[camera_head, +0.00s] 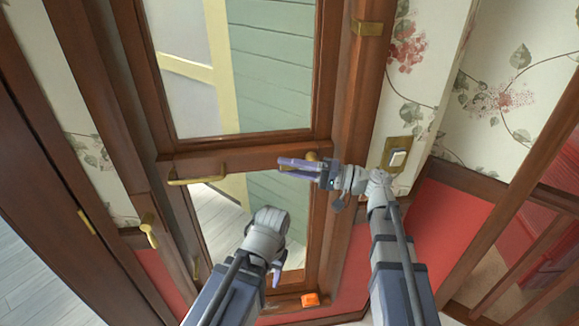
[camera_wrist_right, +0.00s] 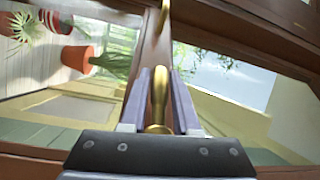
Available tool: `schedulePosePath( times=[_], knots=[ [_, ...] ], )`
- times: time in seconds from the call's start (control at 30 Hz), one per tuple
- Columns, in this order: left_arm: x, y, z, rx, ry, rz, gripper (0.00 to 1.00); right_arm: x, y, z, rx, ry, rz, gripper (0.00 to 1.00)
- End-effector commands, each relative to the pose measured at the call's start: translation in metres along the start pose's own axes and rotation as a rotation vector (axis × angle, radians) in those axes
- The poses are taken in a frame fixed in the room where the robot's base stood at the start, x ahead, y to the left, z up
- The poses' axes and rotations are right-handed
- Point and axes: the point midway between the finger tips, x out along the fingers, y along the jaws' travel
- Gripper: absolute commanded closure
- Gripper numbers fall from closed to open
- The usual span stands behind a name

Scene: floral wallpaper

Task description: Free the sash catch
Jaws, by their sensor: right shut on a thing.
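A brass catch (camera_head: 313,156) sits on the wooden rail between the upper and lower panes, at its right end. In the right wrist view the elongated brass piece (camera_wrist_right: 158,95) stands between the two pale violet fingers. My right gripper (camera_head: 282,164) is shut on it, and the gripper partly hides it in the head view. My left gripper (camera_head: 277,273) hangs low in front of the lower pane, apart from the catch; its jaws are too small and side-on to judge.
A brass pull bar (camera_head: 195,180) is on the rail's left end. A brass lever (camera_head: 149,231) is on the left frame. A light switch (camera_head: 397,158) is on the right wall. An orange object (camera_head: 310,299) lies at the bottom. Potted plants (camera_wrist_right: 77,58) show beyond the glass.

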Motion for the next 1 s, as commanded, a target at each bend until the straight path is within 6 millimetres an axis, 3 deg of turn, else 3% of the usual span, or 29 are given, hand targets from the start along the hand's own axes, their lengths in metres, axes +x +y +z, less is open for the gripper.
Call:
schedulePosePath(
  times=[0.37,1.0],
  knots=[
    [-0.010,-0.001,0.001,0.000,0.000,0.000,0.50,0.000,0.000,0.000,-0.017,-0.009,0.043,1.00],
    [-0.087,-0.008,0.005,0.000,0.000,0.000,0.50,-0.011,0.026,0.002,-0.214,-0.116,0.529,1.00]
  ],
)
